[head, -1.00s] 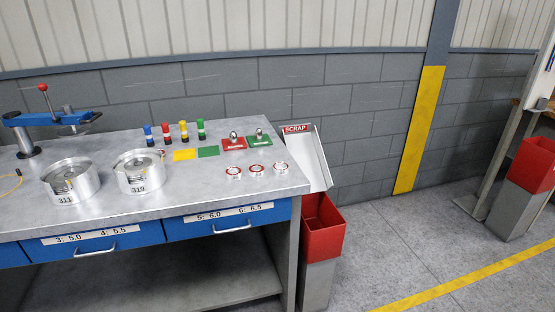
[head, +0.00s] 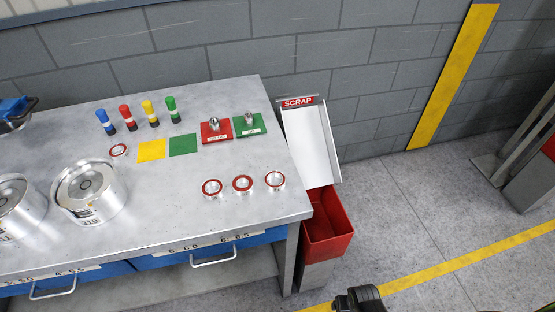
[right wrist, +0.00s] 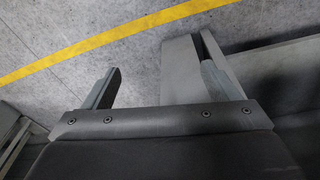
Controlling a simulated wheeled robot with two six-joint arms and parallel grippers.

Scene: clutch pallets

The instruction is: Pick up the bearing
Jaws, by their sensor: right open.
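Three bearings, silver rings with red faces, lie in a row near the right front of the metal bench: a left one (head: 212,187), a middle one (head: 243,184) and a right one (head: 275,180). A similar red-faced ring (head: 119,150) lies further left, beside the yellow square. My right gripper (right wrist: 160,68) is open and empty in the right wrist view, with floor and a grey surface beyond its fingers. No bearing shows in that view. A dark part of my arm shows at the bottom of the head view. My left gripper is not in view.
The bench (head: 185,230) also holds a red pad (head: 215,138), a green pad (head: 252,131), several coloured markers and metal cylinders (head: 88,192). A scrap chute (head: 312,145) and red bin (head: 327,225) stand at its right end. Bench around the three bearings is clear.

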